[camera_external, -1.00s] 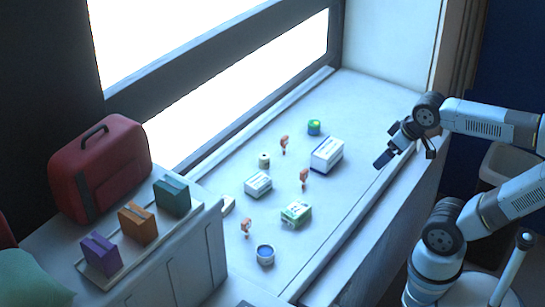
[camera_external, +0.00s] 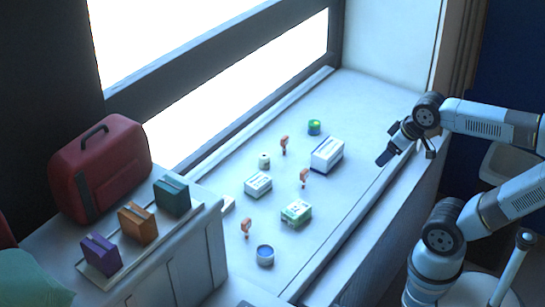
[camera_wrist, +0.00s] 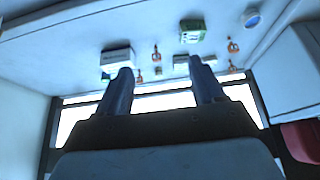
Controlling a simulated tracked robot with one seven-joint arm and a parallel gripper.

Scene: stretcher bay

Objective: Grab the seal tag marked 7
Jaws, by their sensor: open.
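Three small orange-red seal tags stand apart on the white counter. In the external view one tag (camera_external: 284,143) is far back, one tag (camera_external: 304,177) is beside the large white box, and one tag (camera_external: 246,227) is nearer the front. In the wrist view they also show as small orange shapes: the middle tag (camera_wrist: 156,54), the back tag (camera_wrist: 140,78) and the front tag (camera_wrist: 232,46). I cannot read any number on them. My gripper (camera_external: 385,159) is open and empty above the counter's right edge, well away from the tags; its two fingers (camera_wrist: 160,67) show apart in the wrist view.
Around the tags are a large white box (camera_external: 327,155), a smaller white box (camera_external: 258,185), a green-white box (camera_external: 296,212), a blue tin (camera_external: 265,255), a green-yellow tin (camera_external: 314,127) and a small roll (camera_external: 264,161). A red case (camera_external: 100,170) stands at left. The counter's right side is clear.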

